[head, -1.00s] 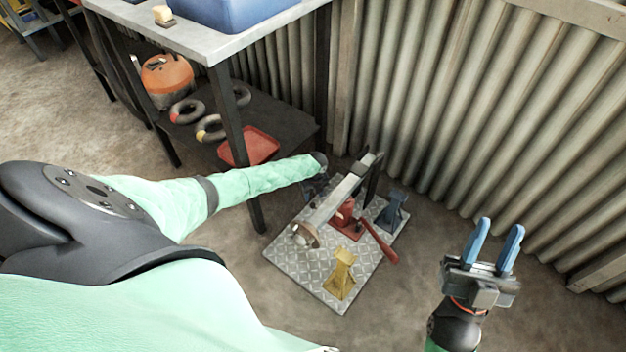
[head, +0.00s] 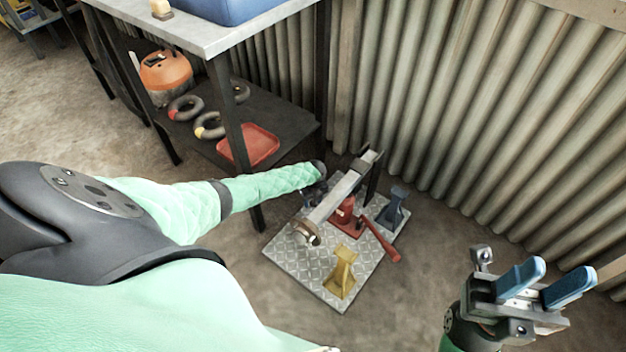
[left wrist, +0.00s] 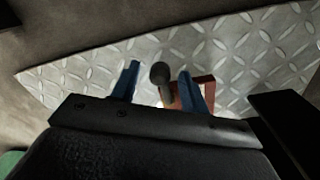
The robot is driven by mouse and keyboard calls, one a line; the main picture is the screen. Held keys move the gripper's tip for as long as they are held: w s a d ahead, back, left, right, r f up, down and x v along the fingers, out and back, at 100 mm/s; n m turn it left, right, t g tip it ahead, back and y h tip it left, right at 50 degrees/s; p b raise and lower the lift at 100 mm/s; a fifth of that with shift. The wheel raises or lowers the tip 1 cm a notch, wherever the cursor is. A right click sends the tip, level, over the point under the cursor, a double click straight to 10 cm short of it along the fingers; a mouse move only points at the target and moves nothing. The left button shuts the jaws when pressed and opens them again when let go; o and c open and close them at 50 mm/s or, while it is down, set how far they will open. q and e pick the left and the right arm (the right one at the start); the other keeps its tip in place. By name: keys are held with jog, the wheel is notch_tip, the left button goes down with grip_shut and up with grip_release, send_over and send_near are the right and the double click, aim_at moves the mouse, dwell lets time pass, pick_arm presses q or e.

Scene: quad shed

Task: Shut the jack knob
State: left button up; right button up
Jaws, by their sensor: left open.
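A red bottle jack (head: 344,212) stands on the diamond-plate sheet (head: 308,268), partly under a grey beam (head: 340,195). In the left wrist view a dark round-ended knob (left wrist: 160,75) shows between the two blue fingers of my left gripper (left wrist: 157,84). The fingers are apart, with a gap on each side of the knob. Part of the red jack base (left wrist: 204,84) shows behind the right finger. In the head view my left gripper is mostly hidden beside the beam. My right gripper (head: 565,272) is open and empty, well right of the plate.
A yellow stand (head: 342,272), a blue stand (head: 393,208) and a red handle (head: 381,240) are on the plate. A bench with a dark lower shelf (head: 285,137) stands at the left. A corrugated wall (head: 460,110) closes the back. Floor is clear between plate and right gripper.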

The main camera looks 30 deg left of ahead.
pick_arm(q)
jog(key=shift+c, duration=0.5)
grip_shut()
